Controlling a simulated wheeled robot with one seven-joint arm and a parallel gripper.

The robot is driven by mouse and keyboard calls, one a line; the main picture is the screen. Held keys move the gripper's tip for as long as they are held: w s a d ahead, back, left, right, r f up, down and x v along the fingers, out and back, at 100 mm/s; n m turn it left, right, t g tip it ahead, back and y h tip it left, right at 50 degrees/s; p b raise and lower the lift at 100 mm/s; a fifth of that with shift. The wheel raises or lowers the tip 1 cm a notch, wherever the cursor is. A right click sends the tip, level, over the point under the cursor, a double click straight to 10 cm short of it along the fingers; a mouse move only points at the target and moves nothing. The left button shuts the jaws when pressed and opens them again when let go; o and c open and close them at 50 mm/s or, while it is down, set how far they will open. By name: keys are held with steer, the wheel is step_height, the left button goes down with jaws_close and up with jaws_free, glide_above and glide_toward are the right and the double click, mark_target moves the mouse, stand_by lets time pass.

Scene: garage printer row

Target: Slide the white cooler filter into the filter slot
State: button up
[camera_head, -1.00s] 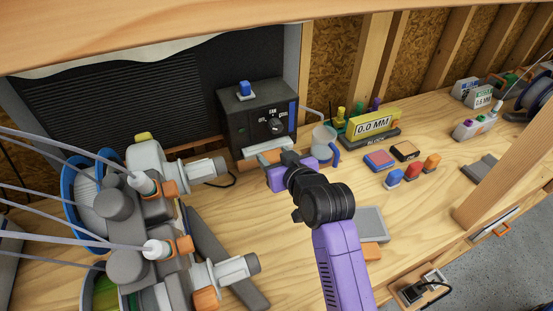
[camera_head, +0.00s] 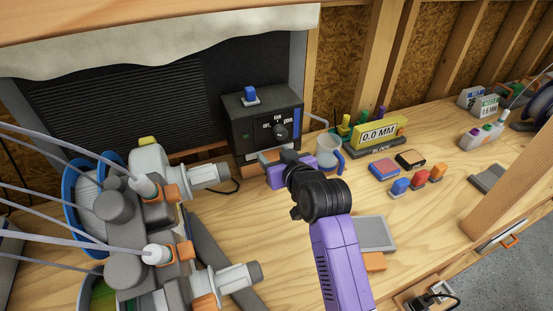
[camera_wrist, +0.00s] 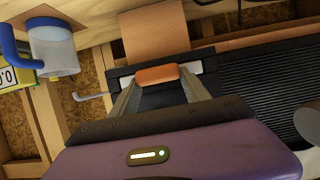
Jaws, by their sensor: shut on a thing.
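The white cooler filter (camera_wrist: 209,66) has an orange grip tab (camera_wrist: 157,74), and my gripper (camera_wrist: 160,86) is shut on that tab. In the wrist view white shows on both sides of the tab, against the box. The filter slot itself is hidden behind the filter and my gripper. I cannot tell how deep the filter sits. My purple gripper body (camera_head: 279,177) is low in front of the box.
A clear mug with a blue handle (camera_head: 328,153) stands close to the right of my gripper. Printer-like machinery with a grey nozzle (camera_head: 212,173) is at left. A yellow 0.0 MM block (camera_head: 377,133) and small coloured pieces lie right. The wooden bench between is partly clear.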

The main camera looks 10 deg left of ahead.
steer(key=o, duration=1.9)
steer(key=shift+o, duration=0.2)
steer(key=v, duration=0.7)
steer(key=shift+s+d+r+b, duration=0.2)
steer(key=shift+s+b, duration=0.1)
steer(key=shift+b, duration=0.1)
